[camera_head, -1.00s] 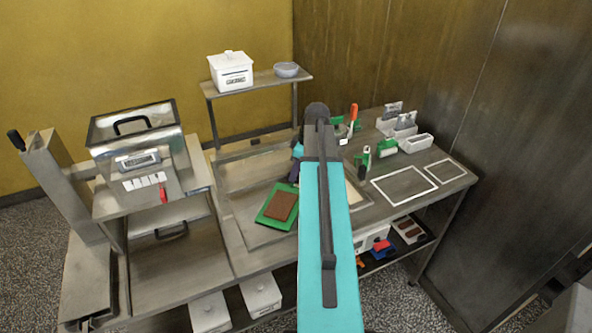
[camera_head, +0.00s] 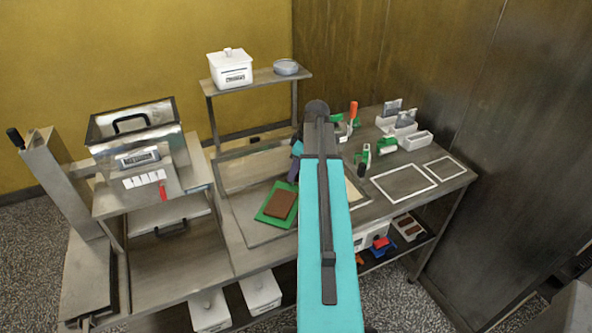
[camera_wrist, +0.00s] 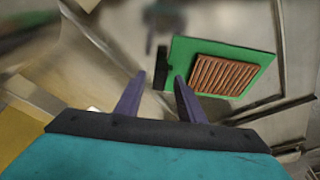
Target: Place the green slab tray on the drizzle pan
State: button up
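The green slab tray (camera_head: 264,213) carries a brown slab (camera_head: 280,204). It lies over a wide shallow metal pan (camera_head: 245,208), apparently the drizzle pan; whether it touches the pan I cannot tell. In the wrist view the green tray (camera_wrist: 180,53) shows the slab's ribbed top, with a dark handle (camera_wrist: 161,68) on its left edge. My gripper (camera_wrist: 159,80) is open, its two purple fingers apart with the handle seen in the gap between their tips. In the head view my arm hides most of the gripper and the pan's right part.
A steel machine (camera_head: 138,150) stands left. A raised shelf (camera_head: 262,82) at the back holds a white box (camera_head: 230,69) and a grey bowl (camera_head: 286,68). To the right lie two white outlined rectangles (camera_head: 404,201), with green-handled tools (camera_head: 363,160) and white bins (camera_head: 416,140) behind.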

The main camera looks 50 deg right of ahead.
jog(key=b+v, duration=0.2)
jog(key=v, duration=1)
jog(key=shift+b, duration=0.4)
dwell(0.6)
